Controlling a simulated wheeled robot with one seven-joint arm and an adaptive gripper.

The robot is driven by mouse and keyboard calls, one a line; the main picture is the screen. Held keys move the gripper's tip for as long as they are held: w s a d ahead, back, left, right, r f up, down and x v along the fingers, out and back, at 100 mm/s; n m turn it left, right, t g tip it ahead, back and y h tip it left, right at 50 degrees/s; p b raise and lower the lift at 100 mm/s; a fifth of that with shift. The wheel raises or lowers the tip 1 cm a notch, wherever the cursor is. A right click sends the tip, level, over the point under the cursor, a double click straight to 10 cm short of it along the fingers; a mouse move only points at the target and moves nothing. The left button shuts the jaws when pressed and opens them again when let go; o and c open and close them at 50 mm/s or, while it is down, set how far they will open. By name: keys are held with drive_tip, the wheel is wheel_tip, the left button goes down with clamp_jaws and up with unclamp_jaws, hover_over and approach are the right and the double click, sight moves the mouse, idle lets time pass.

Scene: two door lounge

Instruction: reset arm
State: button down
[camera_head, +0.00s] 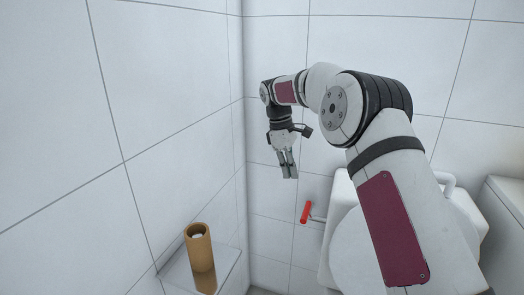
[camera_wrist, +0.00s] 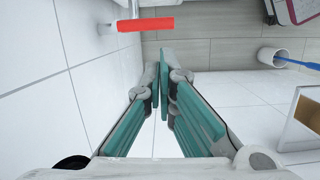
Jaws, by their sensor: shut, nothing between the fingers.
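My arm reaches up and forward from the right in the head view. My gripper (camera_head: 289,176) hangs pointing down near the room's corner, with its fingers together and nothing between them. In the wrist view my gripper (camera_wrist: 162,55) shows its two teal-padded fingers meeting at the tips.
A red roller on a wall holder (camera_head: 306,212) is below my gripper; it also shows in the wrist view (camera_wrist: 146,24). A white toilet (camera_head: 343,215) stands behind my arm. A tan cylinder (camera_head: 199,248) stands on a small shelf (camera_head: 228,262) at lower left. Tiled walls meet left of my gripper.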

drive_tip(key=s+d+r+m, duration=0.25)
drive_tip(key=s+r, duration=0.55)
drive_tip(key=s, duration=0.4)
drive_tip(key=s+d+r+m, duration=0.1)
drive_tip(key=s+r+m, duration=0.2)
drive_tip(key=s+r, duration=0.7)
drive_tip(key=s+f+m+t+y, duration=0.1)
drive_tip(key=s+f+m, duration=0.3)
drive_tip(key=s, duration=1.1)
drive_tip(key=s+f+m+t+y, duration=0.1)
drive_tip(key=s+f+m, duration=0.35)
drive_tip(key=s, duration=1.15)
wheel_tip(320, 180, up, 23)
drive_tip(key=n+t+p, duration=0.1)
drive_tip(key=t+p, duration=0.2)
drive_tip(key=p, duration=2)
drive_tip(key=shift+w+d+n, duration=0.15)
drive_tip(key=shift+d+n, duration=0.25)
drive_tip(key=shift+d, duration=0.05)
drive_tip(key=shift+d+r, duration=0.1)
